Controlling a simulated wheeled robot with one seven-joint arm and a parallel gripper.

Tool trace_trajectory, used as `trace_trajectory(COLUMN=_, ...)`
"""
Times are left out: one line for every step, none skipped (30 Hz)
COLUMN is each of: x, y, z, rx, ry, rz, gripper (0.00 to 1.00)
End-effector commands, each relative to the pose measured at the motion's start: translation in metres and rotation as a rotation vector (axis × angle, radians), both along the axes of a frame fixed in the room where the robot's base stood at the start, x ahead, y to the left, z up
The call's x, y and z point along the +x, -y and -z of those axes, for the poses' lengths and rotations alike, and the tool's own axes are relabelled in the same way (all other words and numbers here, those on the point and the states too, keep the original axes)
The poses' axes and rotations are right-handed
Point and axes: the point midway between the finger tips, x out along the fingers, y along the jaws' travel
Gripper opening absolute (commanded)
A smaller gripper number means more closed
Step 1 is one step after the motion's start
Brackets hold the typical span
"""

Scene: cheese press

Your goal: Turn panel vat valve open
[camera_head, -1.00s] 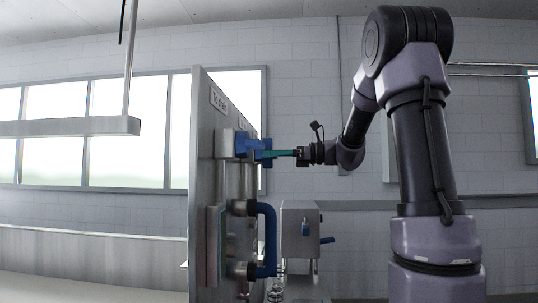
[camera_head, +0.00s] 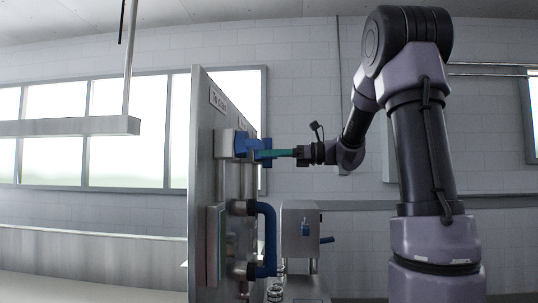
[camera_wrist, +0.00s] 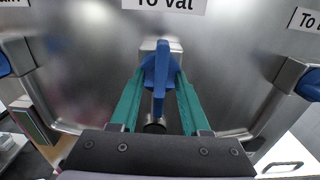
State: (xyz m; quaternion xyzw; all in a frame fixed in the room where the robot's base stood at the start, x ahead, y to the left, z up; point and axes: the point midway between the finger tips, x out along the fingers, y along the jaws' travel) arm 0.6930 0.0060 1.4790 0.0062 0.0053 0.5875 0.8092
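The blue vat valve handle (camera_wrist: 160,72) is on the metal panel under a partly cut-off label (camera_wrist: 165,3) reading "To vat". My gripper (camera_wrist: 161,80) has a teal finger on each side of the handle, with gaps showing beside the narrow lever. Whether the fingertips touch the wider part of the handle cannot be told. In the head view my gripper (camera_head: 275,153) reaches left to the upper blue handle (camera_head: 245,146) on the panel, seen edge-on.
The panel (camera_head: 203,150) stands upright. A lower blue handle (camera_head: 267,240) sticks out below my gripper. A grey box with a blue lever (camera_head: 301,235) stands behind. Other blue handles (camera_wrist: 310,84) flank the valve.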

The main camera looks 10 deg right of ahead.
Motion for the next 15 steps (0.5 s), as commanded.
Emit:
trace_trajectory(x=0.0, y=0.0, z=0.0, rx=0.0, ry=0.0, rz=0.0, gripper=0.46)
trace_trajectory(x=0.0, y=0.0, z=0.0, rx=0.0, ry=0.001, rz=0.0, gripper=0.46)
trace_trajectory(x=0.0, y=0.0, z=0.0, rx=0.001, ry=0.001, rz=0.0, gripper=0.46)
trace_trajectory(x=0.0, y=0.001, z=0.0, rx=0.001, ry=0.001, rz=0.0, gripper=0.46)
trace_trajectory(x=-0.001, y=0.002, z=0.0, rx=0.001, ry=0.001, rz=0.001, gripper=0.46)
trace_trajectory(x=-0.001, y=0.005, z=0.0, rx=0.001, ry=0.001, rz=0.002, gripper=0.46)
trace_trajectory(x=-0.002, y=0.008, z=0.0, rx=-0.001, ry=0.002, rz=0.002, gripper=0.46)
trace_trajectory(x=-0.003, y=0.012, z=0.0, rx=-0.001, ry=0.002, rz=0.003, gripper=0.46)
trace_trajectory(x=-0.005, y=0.018, z=0.0, rx=0.0, ry=0.002, rz=0.004, gripper=0.46)
trace_trajectory(x=-0.007, y=0.023, z=0.0, rx=0.001, ry=0.0, rz=0.004, gripper=0.46)
trace_trajectory(x=-0.008, y=0.029, z=0.0, rx=0.0, ry=0.0, rz=0.004, gripper=0.46)
trace_trajectory(x=-0.011, y=0.037, z=0.0, rx=0.0, ry=0.001, rz=0.004, gripper=0.46)
trace_trajectory(x=-0.013, y=0.043, z=0.0, rx=0.001, ry=0.0, rz=0.005, gripper=0.46)
trace_trajectory(x=-0.015, y=0.049, z=0.0, rx=0.0, ry=0.0, rz=0.005, gripper=0.46)
trace_trajectory(x=-0.018, y=0.057, z=0.0, rx=0.0, ry=0.0, rz=0.005, gripper=0.46)
